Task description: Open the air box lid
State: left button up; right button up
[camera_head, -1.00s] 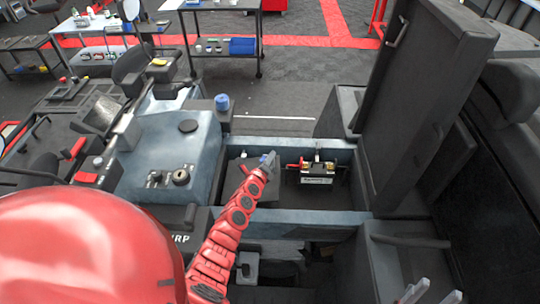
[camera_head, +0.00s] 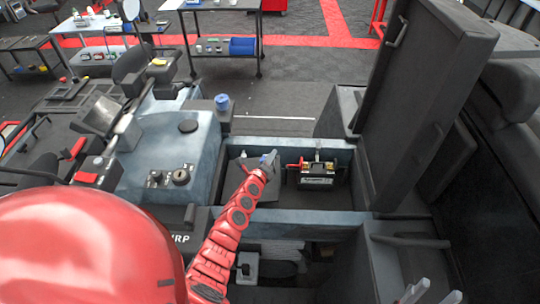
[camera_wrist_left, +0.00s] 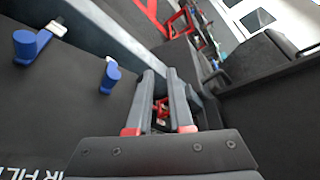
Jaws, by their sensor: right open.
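The air box (camera_head: 237,180) is a dark grey box in the left part of the open compartment, partly hidden behind my left arm. Its flat dark lid (camera_wrist_left: 65,105) shows in the left wrist view with white lettering and looks shut. Two blue-tipped latches, one at the far left (camera_wrist_left: 27,45) and one nearer my fingers (camera_wrist_left: 110,75), stand at its edge. My left gripper (camera_head: 271,160) is beside the box's right side; in the wrist view its two fingers (camera_wrist_left: 160,75) have a gap between them and hold nothing. My right gripper (camera_head: 430,292) is open at the bottom right.
A black battery (camera_head: 316,174) with a red terminal sits just right of my left gripper. A large dark hatch (camera_head: 425,100) stands raised at the right. A blue-grey compartment frame (camera_head: 310,217) surrounds the box and battery. A control console (camera_head: 160,150) stands at the left.

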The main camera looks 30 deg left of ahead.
pick_arm(q)
jog(key=shift+s, duration=0.1)
jog(key=shift+s+d+r+p, duration=0.1)
jog(key=shift+s+r+p, duration=0.1)
jog(key=shift+p, duration=0.15)
jog(key=shift+p+v, duration=4.2)
jog(key=shift+v, duration=4.25)
jog(key=shift+r, duration=0.1)
